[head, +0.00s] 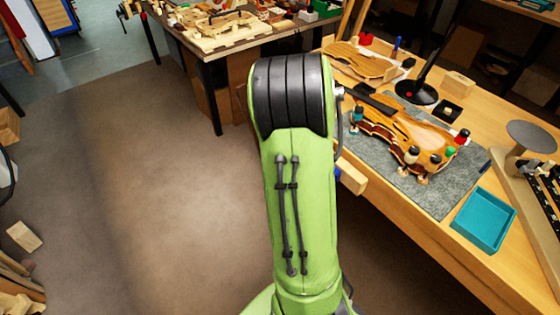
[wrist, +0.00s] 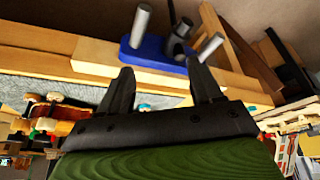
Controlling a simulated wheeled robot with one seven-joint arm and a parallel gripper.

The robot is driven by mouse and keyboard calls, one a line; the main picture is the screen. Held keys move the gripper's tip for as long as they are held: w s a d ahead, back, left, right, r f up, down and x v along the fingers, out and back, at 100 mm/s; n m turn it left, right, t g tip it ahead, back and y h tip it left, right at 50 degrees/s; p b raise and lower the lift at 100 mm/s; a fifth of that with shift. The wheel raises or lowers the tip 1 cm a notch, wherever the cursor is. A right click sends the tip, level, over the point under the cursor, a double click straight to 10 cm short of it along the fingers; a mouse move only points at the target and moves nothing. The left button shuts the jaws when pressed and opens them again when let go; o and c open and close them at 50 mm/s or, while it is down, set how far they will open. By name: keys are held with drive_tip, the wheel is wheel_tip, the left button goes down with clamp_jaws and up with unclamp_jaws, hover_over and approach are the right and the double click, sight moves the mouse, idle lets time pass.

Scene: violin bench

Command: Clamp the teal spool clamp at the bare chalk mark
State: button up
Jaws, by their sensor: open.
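In the head view the violin body (head: 405,130) lies on a grey mat with several spool clamps around its edge. A teal-blue clamp (head: 357,114) stands at its left end, looking like the teal spool clamp. The chalk mark is too small to make out. In the wrist view my gripper (wrist: 160,68) is open, with nothing between its fingers. A small teal patch (wrist: 146,106) shows beyond the fingers, too little to identify. Part of the violin (wrist: 58,113) shows at the left. My gripper is hidden in the head view, and its exact distance from the clamp is unclear.
A blue base with metal posts (wrist: 158,50) sits on wood beyond the fingertips. A teal tray (head: 484,220) and round-topped stand (head: 531,136) are right of the violin. A black lamp (head: 417,92) and violin plate (head: 360,63) are behind.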

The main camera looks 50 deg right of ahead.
drive_tip(key=w+a+f+n+t+p, duration=0.1)
drive_tip(key=w+a+n+p, duration=0.1)
drive_tip(key=w+a, duration=0.4)
drive_tip(key=shift+a+f+n+y, duration=0.15)
drive_tip(key=shift+a+n+y, duration=0.2)
drive_tip(key=shift+n, duration=0.35)
drive_tip(key=shift+w, duration=0.1)
